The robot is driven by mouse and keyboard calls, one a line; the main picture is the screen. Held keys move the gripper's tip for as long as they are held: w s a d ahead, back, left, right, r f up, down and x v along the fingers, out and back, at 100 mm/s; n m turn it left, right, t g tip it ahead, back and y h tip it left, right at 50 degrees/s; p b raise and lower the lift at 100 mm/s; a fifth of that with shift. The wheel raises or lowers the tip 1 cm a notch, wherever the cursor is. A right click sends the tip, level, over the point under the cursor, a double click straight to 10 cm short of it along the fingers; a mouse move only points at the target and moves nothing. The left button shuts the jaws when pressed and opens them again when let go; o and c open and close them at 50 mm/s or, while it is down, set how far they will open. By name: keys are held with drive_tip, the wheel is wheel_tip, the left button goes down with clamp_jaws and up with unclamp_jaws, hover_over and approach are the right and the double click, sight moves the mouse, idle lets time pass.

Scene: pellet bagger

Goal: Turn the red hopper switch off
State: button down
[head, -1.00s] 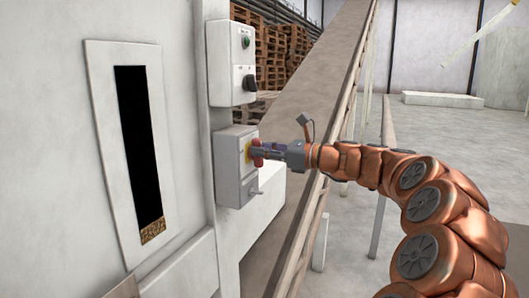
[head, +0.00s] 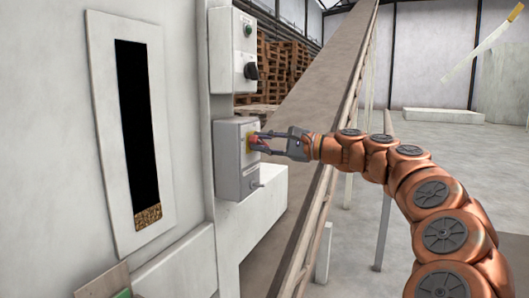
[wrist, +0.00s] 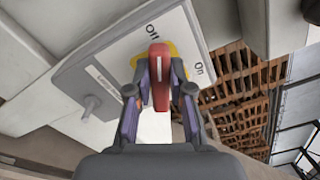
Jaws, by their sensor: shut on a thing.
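The red switch handle (wrist: 160,68) sits on a yellow plate (wrist: 179,62) on the grey box. It also shows in the head view (head: 256,143), partly covered by the fingers. The box face carries an "Off" label at the top and an "On" label at the right in the wrist view. The handle's upper end lies just below "Off", and its white mark runs along the handle. My gripper (wrist: 160,88) has a finger on each side of the handle and is shut on it; it also shows at the box in the head view (head: 264,143).
A small metal toggle (wrist: 91,104) sticks out of the same box. A second box (head: 233,50) with a black knob and green button hangs above. A conveyor (head: 320,90) rises behind the switch. A window strip (head: 148,215) shows pellets low down. Open floor lies right.

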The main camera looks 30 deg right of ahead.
drive_tip(key=shift+f+n+b, duration=0.15)
drive_tip(key=shift+n+b, duration=0.9)
drive_tip(key=shift+n, duration=0.2)
drive_tip(key=shift+f+n+b, duration=0.1)
drive_tip(key=shift+n+b, duration=0.9)
drive_tip(key=shift+n, duration=0.25)
drive_tip(key=shift+r, duration=0.15)
drive_tip(key=c, duration=1)
unclamp_jaws()
drive_tip(key=shift+w, duration=0.15)
drive_tip(key=shift+c, duration=0.2)
drive_tip(key=shift+f, duration=0.2)
drive_tip(key=v, duration=1.2)
